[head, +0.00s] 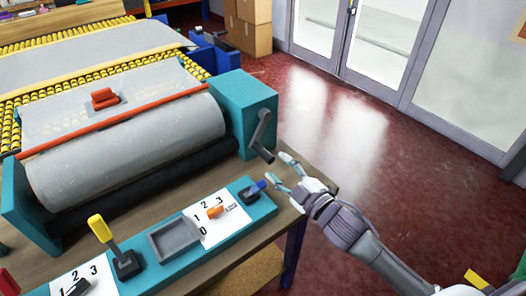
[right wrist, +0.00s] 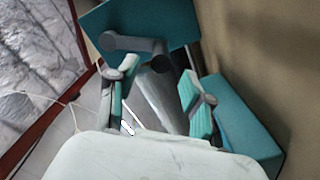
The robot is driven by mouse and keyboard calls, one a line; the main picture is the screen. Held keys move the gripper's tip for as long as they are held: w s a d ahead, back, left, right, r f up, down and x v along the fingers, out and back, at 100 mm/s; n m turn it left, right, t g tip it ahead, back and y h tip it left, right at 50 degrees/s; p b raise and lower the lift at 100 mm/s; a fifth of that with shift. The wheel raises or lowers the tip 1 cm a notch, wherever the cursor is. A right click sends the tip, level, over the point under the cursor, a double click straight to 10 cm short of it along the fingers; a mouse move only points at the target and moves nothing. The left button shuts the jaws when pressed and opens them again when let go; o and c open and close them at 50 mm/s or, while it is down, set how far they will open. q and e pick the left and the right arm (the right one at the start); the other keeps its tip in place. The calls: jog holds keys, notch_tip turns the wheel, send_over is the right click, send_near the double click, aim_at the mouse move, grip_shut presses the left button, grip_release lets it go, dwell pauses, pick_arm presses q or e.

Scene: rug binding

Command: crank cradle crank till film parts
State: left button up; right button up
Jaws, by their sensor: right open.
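The cradle holds a large grey roll (head: 130,150) between teal end housings. The dark grey crank (head: 261,137) is on the right housing (head: 245,98), its arm slanting down to a handle. My right gripper (head: 279,170) is open and empty, just right of and below the handle, apart from it in the head view. In the right wrist view the crank (right wrist: 135,45) lies beyond my open fingers (right wrist: 162,90). The roll's surface looks wrapped; I cannot tell whether any film is parted. My left gripper is not in view.
A teal control panel (head: 222,238) with a yellow lever (head: 101,229), an orange knob (head: 215,211) and a blue lever (head: 256,187) runs along the wooden bench's front. A roller conveyor (head: 30,88) stands behind. The red floor (head: 340,130) to the right is clear.

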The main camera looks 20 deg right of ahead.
aim_at(254, 145)
jog(key=x, duration=0.7)
jog(key=shift+w+f, duration=0.1)
grip_shut()
